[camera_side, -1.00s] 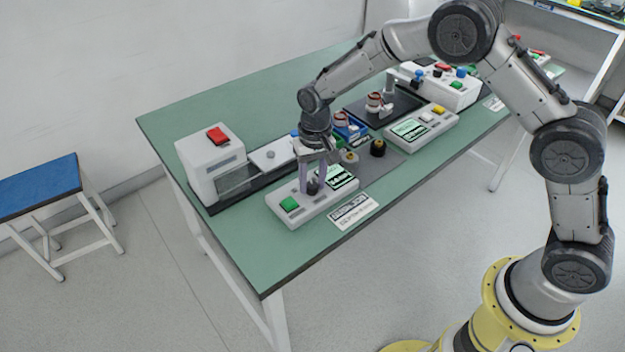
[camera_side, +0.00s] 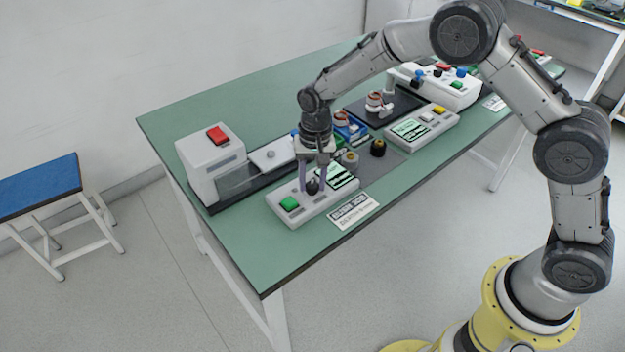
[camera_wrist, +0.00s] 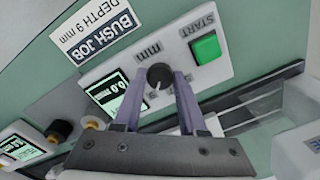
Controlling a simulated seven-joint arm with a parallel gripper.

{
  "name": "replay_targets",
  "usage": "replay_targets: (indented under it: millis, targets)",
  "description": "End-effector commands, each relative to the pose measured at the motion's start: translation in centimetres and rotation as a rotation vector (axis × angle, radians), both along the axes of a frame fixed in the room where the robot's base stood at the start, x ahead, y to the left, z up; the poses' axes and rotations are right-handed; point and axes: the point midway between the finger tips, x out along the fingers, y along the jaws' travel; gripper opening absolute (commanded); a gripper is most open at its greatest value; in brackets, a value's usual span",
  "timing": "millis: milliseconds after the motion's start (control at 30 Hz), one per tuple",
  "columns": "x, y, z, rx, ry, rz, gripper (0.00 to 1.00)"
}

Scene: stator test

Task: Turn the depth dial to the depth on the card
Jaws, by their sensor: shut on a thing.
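The depth dial (camera_wrist: 159,76) is a round black knob on a light grey control box (camera_wrist: 221,77); it also shows in the side view (camera_side: 312,187). My gripper (camera_wrist: 158,84) points down over the box and its purple fingers are shut on the dial, one on each side. The box has a green START button (camera_wrist: 205,48) and a small screen (camera_wrist: 108,91) that seems to read 0.0. The card (camera_wrist: 96,29) lies on the table beside the box and reads "BUSH JOB DEPTH 9 mm"; it also lies in front of the box in the side view (camera_side: 354,211).
A white press-like unit with a red top button (camera_side: 217,135) stands behind the box on a dark rail. The green table's front left is clear.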

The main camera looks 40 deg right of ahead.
Motion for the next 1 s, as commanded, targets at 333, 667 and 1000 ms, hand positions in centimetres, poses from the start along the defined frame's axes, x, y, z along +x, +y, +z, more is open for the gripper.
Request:
replay_targets:
  millis: [333, 667, 1000]
  targets:
    - [0.0, 0.0, 0.1, 0.0, -0.001, 0.001, 0.71]
    - [0.1, 0.0, 1.6, 0.001, -0.004, 0.001, 0.71]
    - [-0.1, -0.3, 8.7, 0.001, -0.006, 0.0, 0.71]
